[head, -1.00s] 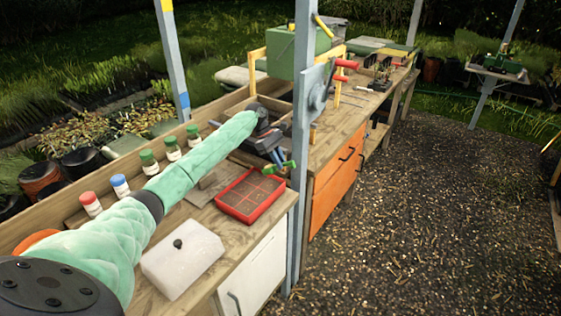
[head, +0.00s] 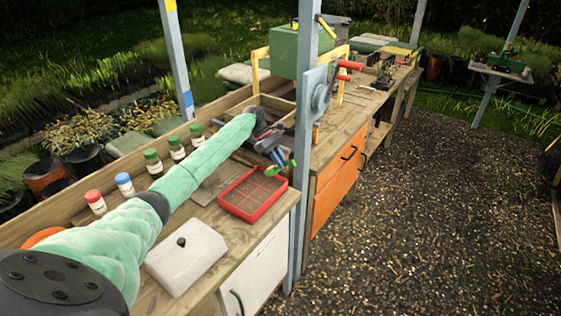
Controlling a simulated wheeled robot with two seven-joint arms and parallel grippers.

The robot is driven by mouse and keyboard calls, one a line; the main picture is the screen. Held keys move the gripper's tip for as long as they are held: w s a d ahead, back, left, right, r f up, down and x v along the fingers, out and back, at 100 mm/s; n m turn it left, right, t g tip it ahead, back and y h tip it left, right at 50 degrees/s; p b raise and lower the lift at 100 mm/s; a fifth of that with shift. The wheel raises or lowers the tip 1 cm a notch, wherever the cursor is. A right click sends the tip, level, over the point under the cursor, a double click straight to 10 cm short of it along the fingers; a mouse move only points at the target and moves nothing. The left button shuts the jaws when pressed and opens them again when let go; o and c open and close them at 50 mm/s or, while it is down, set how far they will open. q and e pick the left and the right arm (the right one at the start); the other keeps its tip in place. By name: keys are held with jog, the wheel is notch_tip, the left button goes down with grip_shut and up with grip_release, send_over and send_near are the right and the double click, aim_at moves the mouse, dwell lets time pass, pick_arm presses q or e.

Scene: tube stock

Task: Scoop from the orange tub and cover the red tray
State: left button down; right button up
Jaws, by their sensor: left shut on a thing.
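The red tray (head: 229,208) lies on the bench at its front edge. Its compartments hold brown material, and thin red dividers show between them. My left gripper (head: 279,160) is just beyond the tray's back right corner, above the bench. My right gripper is not in view.
A white lidded box (head: 187,262) stands in front of the tray. Several capped jars (head: 153,162) line the back of the bench. A grey post (head: 300,130) rises close to the right of my left gripper.

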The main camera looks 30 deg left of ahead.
pick_arm(q)
jog(key=shift+r+h+p, duration=0.1)
jog(key=shift+h+p, duration=0.55)
jog(key=shift+h, duration=0.45)
jog(key=shift+a+p, duration=0.15)
jog(key=shift+p, duration=0.15)
jog(key=shift+p+v, duration=0.5)
jog(key=shift+v, duration=0.3)
jog(key=s+a+p, duration=0.1)
jog(key=s+p, duration=0.2)
jog(key=s, duration=1.4)
jog(key=shift+a, duration=0.25)
dwell(1.8)
jog(key=shift+w, duration=0.1)
jog(key=w, duration=0.8)
jog(key=shift+w+d, duration=0.2)
jog(key=shift+d, duration=0.15)
dwell(0.8)
